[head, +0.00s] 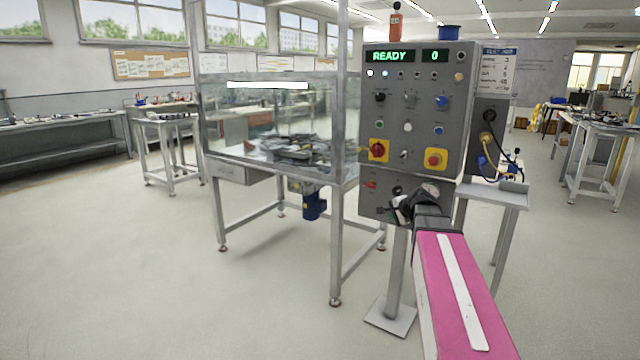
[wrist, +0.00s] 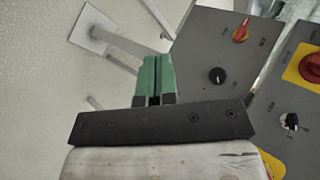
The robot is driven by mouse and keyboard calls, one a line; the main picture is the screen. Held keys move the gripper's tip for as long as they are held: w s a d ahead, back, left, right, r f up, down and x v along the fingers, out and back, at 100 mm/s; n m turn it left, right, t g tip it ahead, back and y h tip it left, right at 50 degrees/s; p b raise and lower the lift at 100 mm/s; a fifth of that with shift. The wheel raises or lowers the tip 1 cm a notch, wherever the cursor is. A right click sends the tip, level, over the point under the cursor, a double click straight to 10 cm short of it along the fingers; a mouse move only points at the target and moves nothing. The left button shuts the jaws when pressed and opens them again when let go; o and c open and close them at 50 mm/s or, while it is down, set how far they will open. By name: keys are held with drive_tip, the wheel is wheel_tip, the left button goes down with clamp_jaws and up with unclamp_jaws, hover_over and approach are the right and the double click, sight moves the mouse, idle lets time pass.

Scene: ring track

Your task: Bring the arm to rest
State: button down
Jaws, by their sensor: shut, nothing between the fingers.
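My gripper (wrist: 153,80) shows in the wrist view with its two green fingers together and nothing between them. In the head view my pink arm reaches up from the bottom right, and its dark end is just in front of the lower part of the grey control panel (head: 417,110); the fingertips are hard to make out there. The panel also shows close behind the fingers in the wrist view (wrist: 207,60), with a red switch (wrist: 241,31) and a black knob (wrist: 217,75). I cannot tell whether the fingers touch the panel.
A glass-walled machine table (head: 280,160) stands left of the panel. The panel's post has a square foot plate (head: 391,318). A small grey side table (head: 498,193) is at the right. Workbenches line the left and far right. The floor at front left is clear.

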drive_tip(key=s+a+f+n+g+h, duration=0.1)
drive_tip(key=s+a+f+n+g, duration=0.1)
drive_tip(key=s+f, duration=0.5)
drive_tip(key=s+a+f+n+g+h, duration=0.1)
drive_tip(key=s+a+f+n+g, duration=0.2)
drive_tip(key=s+f+n, duration=0.3)
drive_tip(key=s+a+f+n+g+h, duration=0.2)
drive_tip(key=s+f+n+g, duration=0.1)
drive_tip(key=s+f, duration=0.7)
drive_tip(key=shift+s+a+f+n+g, duration=0.15)
drive_tip(key=shift+s+a+n+g, duration=0.3)
drive_tip(key=shift+n, duration=0.35)
